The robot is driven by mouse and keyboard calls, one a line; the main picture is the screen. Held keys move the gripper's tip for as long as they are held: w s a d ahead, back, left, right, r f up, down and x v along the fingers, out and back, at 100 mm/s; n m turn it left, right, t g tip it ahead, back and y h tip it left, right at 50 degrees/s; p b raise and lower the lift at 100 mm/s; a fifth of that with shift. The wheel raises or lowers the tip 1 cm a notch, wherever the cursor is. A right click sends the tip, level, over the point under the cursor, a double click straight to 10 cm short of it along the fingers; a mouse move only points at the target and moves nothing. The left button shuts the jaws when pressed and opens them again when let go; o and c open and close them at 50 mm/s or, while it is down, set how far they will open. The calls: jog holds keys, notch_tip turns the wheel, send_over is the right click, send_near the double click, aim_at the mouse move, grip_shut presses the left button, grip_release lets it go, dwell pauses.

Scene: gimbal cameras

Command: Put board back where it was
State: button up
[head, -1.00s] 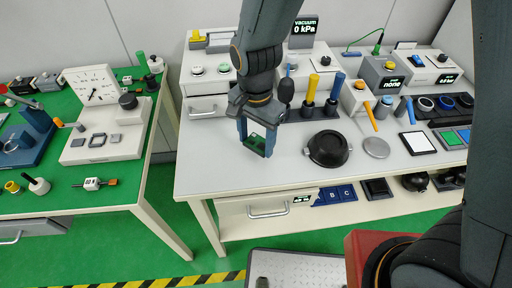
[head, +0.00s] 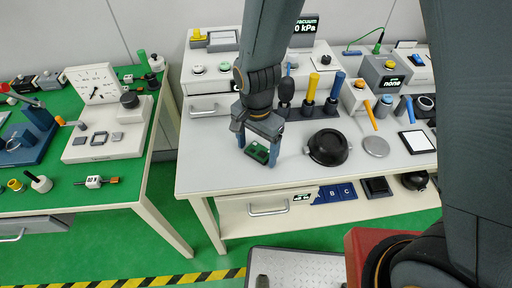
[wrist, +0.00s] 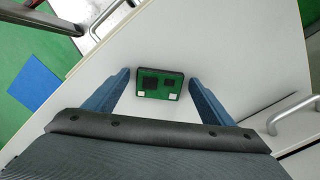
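The board (head: 258,152) is a small green circuit board with dark chips and pale pads. It lies near the front left of the white workbench (head: 215,170) in the head view. My gripper (head: 257,153) is open above it, with one blue finger on each side. In the wrist view the board (wrist: 160,84) shows between the two fingertips (wrist: 160,76), with a narrow gap on both sides. I cannot tell how far the fingertips are above the bench top.
A black round bowl-like part (head: 328,147) and a grey disc (head: 375,146) stand to the right. Coloured upright tools (head: 311,88) are behind. A drawer handle (head: 268,209) sticks out below the bench front. The bench top left of my gripper is clear.

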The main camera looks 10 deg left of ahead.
aim_at(257, 153)
jog(key=shift+r, duration=0.1)
notch_tip(257, 153, up, 12)
jog(key=b, duration=0.2)
jog(key=s+d+n, duration=0.2)
jog(key=d+n, duration=0.4)
jog(key=d, duration=1.8)
jog(key=shift+d+f+t, duration=0.25)
jog(key=shift+f+t, duration=0.15)
jog(key=shift+f, duration=0.05)
